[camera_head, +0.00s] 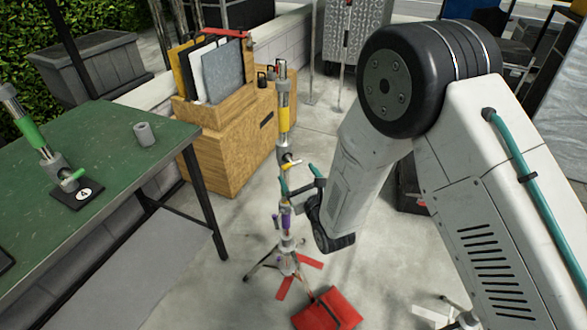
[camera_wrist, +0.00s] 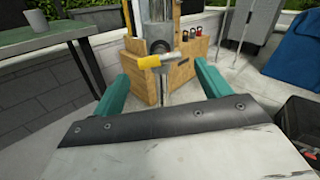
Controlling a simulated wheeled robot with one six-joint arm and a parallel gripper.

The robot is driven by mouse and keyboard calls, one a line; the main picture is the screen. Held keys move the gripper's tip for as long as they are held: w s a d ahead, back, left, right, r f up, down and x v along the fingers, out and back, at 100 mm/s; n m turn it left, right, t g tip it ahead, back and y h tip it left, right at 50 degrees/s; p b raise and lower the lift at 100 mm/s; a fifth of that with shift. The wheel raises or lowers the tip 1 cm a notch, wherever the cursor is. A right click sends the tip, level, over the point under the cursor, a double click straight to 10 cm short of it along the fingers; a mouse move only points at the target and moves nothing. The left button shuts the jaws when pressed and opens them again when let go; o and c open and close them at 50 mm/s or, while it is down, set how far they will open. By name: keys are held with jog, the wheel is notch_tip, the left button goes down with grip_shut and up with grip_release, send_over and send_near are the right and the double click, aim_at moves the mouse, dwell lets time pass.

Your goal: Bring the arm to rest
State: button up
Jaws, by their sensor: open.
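My gripper (camera_head: 298,178) has two teal fingers and sits beside an upright stand (camera_head: 284,105) in the head view. The stand is a metal pole with yellow and purple bands, on splayed legs. In the wrist view my gripper (camera_wrist: 162,74) is open, its fingers wide apart with nothing held between them. The stand's grey pole (camera_wrist: 155,28) and a yellow-tipped handle (camera_wrist: 150,61) show ahead between the fingers. I cannot tell whether a finger touches the pole. My arm reaches in from the right and is bent.
A green table (camera_head: 100,160) on the left carries a green-banded metal clamp (camera_head: 35,135) and a small grey cylinder (camera_head: 145,134). A wooden box (camera_head: 235,150) with upright panels stands behind the stand. A red bag (camera_head: 328,310) lies near the stand's legs.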

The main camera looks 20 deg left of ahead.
jog(key=shift+v, duration=1.2)
